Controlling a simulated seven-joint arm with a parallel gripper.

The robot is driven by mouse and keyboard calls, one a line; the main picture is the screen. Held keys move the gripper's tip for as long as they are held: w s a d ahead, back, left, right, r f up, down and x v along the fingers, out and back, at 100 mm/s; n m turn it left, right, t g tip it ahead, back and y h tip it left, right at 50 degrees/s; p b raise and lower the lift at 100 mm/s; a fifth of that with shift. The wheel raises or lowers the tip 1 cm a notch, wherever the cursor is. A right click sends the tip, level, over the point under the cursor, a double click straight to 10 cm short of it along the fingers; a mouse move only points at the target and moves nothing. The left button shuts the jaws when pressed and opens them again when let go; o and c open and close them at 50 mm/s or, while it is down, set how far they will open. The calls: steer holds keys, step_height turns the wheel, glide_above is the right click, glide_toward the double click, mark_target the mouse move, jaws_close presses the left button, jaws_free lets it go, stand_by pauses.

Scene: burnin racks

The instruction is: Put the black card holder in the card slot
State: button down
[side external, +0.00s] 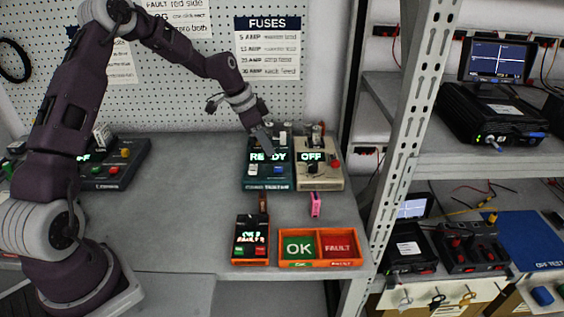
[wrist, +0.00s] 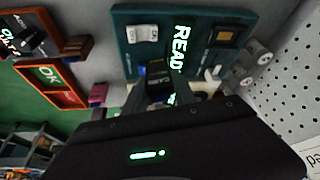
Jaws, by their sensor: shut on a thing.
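My gripper (side external: 266,142) is over the teal box with the READY display (side external: 257,181), close to its upper part. In the wrist view my gripper (wrist: 158,92) is shut on a small black piece with a pale label, which looks like the black card holder (wrist: 158,70). The piece is at the teal box (wrist: 124,38), beside the lit READY text. I cannot tell whether it touches the box or sits in an opening. The card slot cannot be made out; the fingers and the held piece cover that part of the box.
A beige box reading OFF (side external: 320,181) stands right beside the teal box. In front are a brown piece (side external: 263,203), a pink piece (side external: 316,205), an orange tester (side external: 236,241) and an orange OK/FAULT tray (side external: 320,264). A metal shelf post (side external: 398,150) rises at the right. The bench's left-middle is clear.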

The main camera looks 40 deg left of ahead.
steer(key=w+a, duration=0.1)
steer(key=a, duration=0.1)
steer(key=w+a, duration=0.1)
steer(key=a, duration=0.1)
steer(key=w+a+r, duration=0.1)
steer(key=a, duration=0.2)
steer(key=shift+w+a, duration=0.1)
steer(key=w+a+r+m, duration=0.3)
steer(key=shift+g+h, duration=0.4)
steer(key=shift+h, duration=0.1)
steer(key=shift+a+f, duration=0.2)
steer(key=shift+f, duration=2.4)
steer(key=shift+f, duration=1.1)
steer(key=c, duration=0.9)
jaws_free()
steer(key=shift+c, duration=0.2)
steer(key=shift+o, duration=0.2)
steer(key=o, duration=0.4)
